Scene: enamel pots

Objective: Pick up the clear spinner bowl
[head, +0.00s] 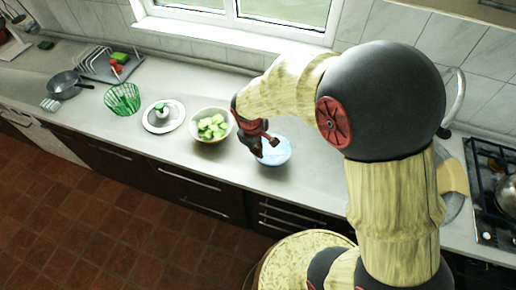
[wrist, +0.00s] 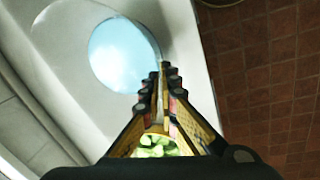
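The clear spinner bowl (head: 279,154) looks pale blue and stands upright near the counter's front edge in the head view. It also shows in the wrist view as a pale blue round (wrist: 118,50) with its near edge at my fingertips. My gripper (head: 264,151) points down at the bowl's left side. In the wrist view the fingers of my gripper (wrist: 168,72) run close together toward their tips. I cannot tell whether the bowl's wall is between them. The arm and gripper hide part of the bowl.
A white bowl of green pieces (head: 195,136) stands just left of my gripper. Farther left are a white plate (head: 150,124) with a small green-topped thing, a green basket (head: 122,99), a dish rack (head: 95,66) and a dark pan (head: 62,85). A stove (head: 490,195) is at the right.

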